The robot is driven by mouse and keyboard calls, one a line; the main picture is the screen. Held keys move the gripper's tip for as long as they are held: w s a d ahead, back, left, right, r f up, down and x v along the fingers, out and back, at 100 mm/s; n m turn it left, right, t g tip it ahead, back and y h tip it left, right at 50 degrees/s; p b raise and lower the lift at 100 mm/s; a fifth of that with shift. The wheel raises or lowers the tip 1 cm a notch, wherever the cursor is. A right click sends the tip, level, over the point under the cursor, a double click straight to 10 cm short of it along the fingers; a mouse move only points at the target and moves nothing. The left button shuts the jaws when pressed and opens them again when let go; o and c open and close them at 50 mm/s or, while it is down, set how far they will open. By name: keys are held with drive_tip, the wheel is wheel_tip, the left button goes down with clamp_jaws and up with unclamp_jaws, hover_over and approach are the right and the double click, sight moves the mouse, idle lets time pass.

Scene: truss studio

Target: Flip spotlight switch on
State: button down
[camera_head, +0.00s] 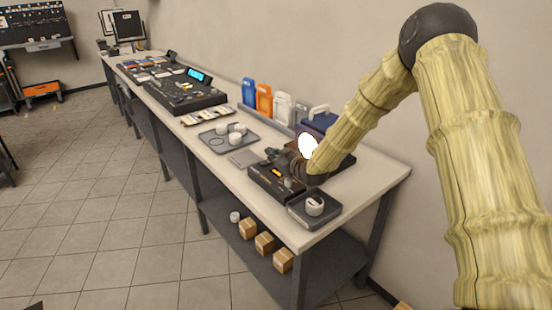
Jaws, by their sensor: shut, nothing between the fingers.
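A black box (268,183) with a small yellow mark on its top stands near the front edge of the long table, and may carry the switch. No switch lever can be made out at this size. A bright white glowing oval (307,146), perhaps the spotlight's lamp, shows just behind my arm's end. My gripper (292,165) is a small dark shape over the black box, reaching in from the right. It looks shut and empty. Whether its fingertips touch the box cannot be told, and my arm's end hides part of the box and what lies behind it.
A small dark tray with a white round piece (314,206) sits right of the box. A grey tray (218,141) with white cups lies to its left. Blue, orange and white bottles (264,100) line the wall. Cartons (264,243) sit on the lower shelf.

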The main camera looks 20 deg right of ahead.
drive_tip(key=r, duration=0.1)
drive_tip(key=r+p, duration=0.1)
drive_tip(key=r, duration=0.1)
drive_tip(key=shift+d+r, duration=0.1)
drive_tip(key=shift+d, duration=0.2)
drive_tip(key=b+v, duration=0.2)
drive_tip(key=v, duration=0.8)
drive_tip(key=shift+d, duration=0.3)
